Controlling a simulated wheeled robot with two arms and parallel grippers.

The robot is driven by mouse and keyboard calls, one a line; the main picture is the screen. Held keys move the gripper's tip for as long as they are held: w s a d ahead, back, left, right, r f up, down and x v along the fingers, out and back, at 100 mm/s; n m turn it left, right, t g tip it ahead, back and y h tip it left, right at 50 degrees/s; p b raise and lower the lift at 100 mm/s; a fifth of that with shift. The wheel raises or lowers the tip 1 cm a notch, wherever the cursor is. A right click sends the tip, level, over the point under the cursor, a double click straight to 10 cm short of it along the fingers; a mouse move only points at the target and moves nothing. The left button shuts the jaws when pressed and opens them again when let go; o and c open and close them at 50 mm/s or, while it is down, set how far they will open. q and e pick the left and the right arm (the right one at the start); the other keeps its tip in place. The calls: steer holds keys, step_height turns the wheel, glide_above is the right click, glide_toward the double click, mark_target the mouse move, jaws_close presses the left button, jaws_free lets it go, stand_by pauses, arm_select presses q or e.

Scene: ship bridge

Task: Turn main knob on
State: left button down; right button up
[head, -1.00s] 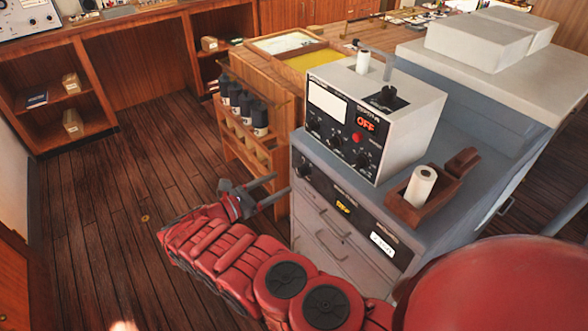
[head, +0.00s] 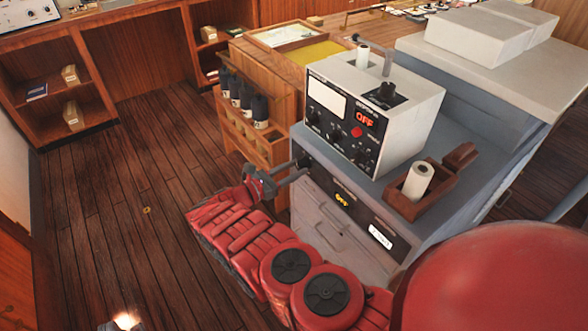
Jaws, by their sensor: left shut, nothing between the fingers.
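A dark round knob (head: 303,160) sits at the left end of the black strip panel (head: 362,217) on the front of the grey console. A display (head: 342,201) on this strip reads OFF in yellow. The small labels are too blurred to read, so I cannot tell which knob is marked main. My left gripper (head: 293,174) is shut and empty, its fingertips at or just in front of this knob. I cannot tell whether they touch it. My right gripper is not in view.
A white box (head: 418,125) with several small knobs, a red button and a red OFF display stands on the console. A wooden holder (head: 403,205) with a white roll is right of it. A wooden rack (head: 276,152) with dark bottles is close behind my gripper.

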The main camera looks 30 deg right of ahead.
jaws_close()
steer(key=shift+m, duration=0.4)
steer(key=m+p, duration=0.1)
steer(key=m, duration=0.2)
steer(key=shift+r, duration=0.1)
steer(key=m+p, duration=0.1)
steer(key=m, duration=0.1)
steer(key=shift+m, duration=0.3)
steer(key=m, duration=0.2)
steer(key=shift+f+m, duration=0.2)
steer(key=shift+m, duration=0.1)
steer(key=shift+m+b, duration=1)
steer(key=shift+m, duration=0.4)
steer(key=shift+r, duration=0.1)
